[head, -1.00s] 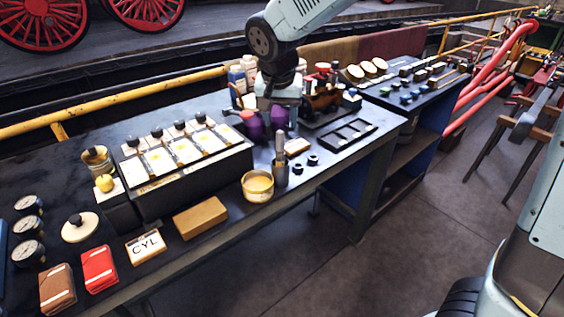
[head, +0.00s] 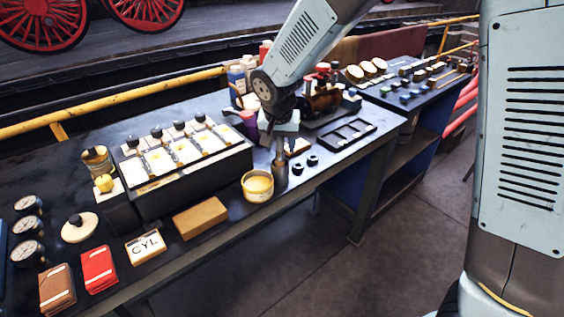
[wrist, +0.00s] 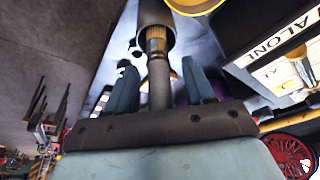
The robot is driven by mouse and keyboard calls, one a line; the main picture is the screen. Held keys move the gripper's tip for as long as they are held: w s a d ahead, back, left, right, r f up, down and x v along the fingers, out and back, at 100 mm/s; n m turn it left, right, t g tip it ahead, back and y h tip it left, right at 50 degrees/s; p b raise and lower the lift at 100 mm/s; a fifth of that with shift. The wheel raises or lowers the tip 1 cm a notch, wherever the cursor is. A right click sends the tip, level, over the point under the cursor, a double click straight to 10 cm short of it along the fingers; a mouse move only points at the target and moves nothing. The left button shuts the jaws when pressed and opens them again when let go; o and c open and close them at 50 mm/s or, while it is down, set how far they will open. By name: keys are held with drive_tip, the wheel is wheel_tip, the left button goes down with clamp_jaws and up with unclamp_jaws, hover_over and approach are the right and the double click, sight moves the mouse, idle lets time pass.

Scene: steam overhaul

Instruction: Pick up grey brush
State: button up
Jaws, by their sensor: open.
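The grey brush (head: 280,153) stands upright in a dark grey cup (head: 280,178) near the front edge of the bench. In the wrist view the brush (wrist: 157,82) shows a grey handle and a tan band or bristles at the mouth of the cup (wrist: 154,18). My gripper (head: 281,139) is above the cup, pointing down. In the wrist view my open gripper (wrist: 161,85) has one finger on each side of the handle. I cannot tell whether either finger touches it. The gripper hides the brush's top in the head view.
A yellow-filled tin (head: 258,186) stands just left of the cup. A small tan block (head: 298,146) and several dark nuts (head: 312,161) lie to its right. A black sloped box (head: 195,190) with labelled plates is at left. A purple object stands behind my gripper.

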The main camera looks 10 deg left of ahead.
clamp_jaws()
idle(0.5)
